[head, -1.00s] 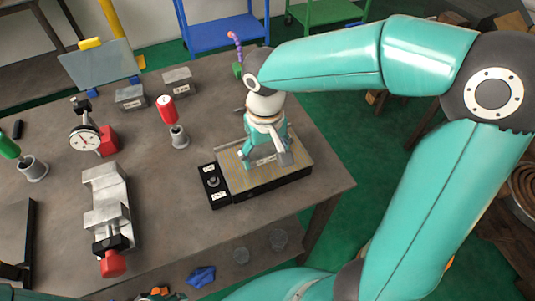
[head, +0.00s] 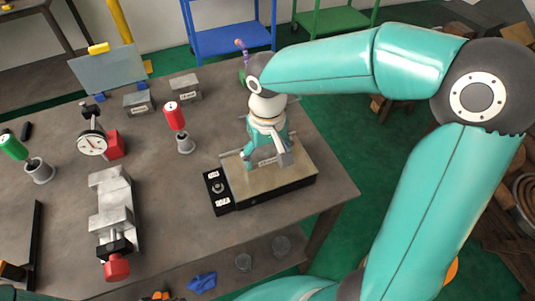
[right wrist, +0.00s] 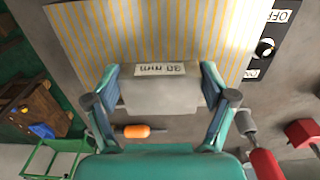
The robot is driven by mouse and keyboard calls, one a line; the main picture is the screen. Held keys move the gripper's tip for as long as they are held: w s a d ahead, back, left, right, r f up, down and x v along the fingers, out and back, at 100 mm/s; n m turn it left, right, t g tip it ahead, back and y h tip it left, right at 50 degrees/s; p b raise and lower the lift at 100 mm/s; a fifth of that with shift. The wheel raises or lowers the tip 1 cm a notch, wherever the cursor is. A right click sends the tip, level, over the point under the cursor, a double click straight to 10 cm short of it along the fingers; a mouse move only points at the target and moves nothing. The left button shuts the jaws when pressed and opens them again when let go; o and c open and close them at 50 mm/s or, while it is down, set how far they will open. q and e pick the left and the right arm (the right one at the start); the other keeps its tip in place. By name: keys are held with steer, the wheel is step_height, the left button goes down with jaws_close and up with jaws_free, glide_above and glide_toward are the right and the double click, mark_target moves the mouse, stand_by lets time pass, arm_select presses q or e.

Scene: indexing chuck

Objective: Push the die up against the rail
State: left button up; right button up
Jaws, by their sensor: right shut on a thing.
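The die looks to be a grey metal block (right wrist: 158,97) with a "30 mm" label. My right gripper (right wrist: 160,88) is shut on it, one finger on each side. In the head view my right gripper (head: 266,158) points down over the ribbed top of the chuck (head: 298,172), and fingers and arm partly hide the block. A thin grey strip (head: 232,153) shows at the chuck's back edge, left of the gripper; it may be the rail, mostly hidden. I cannot tell whether the block touches it. My left gripper is not in view.
A black ON/OFF switch panel (head: 219,192) adjoins the chuck's left end. Left of it are a red-handled tool in a holder (head: 175,117), a grey vise (head: 112,205) and a dial gauge (head: 92,144). Two labelled blocks (head: 138,104) (head: 185,88) stand at the back.

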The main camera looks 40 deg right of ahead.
steer(key=shift+w, duration=0.3)
steer(key=o, duration=1.7)
step_height(320, 180, up, 12)
steer(key=shift+s+d+f, duration=0.1)
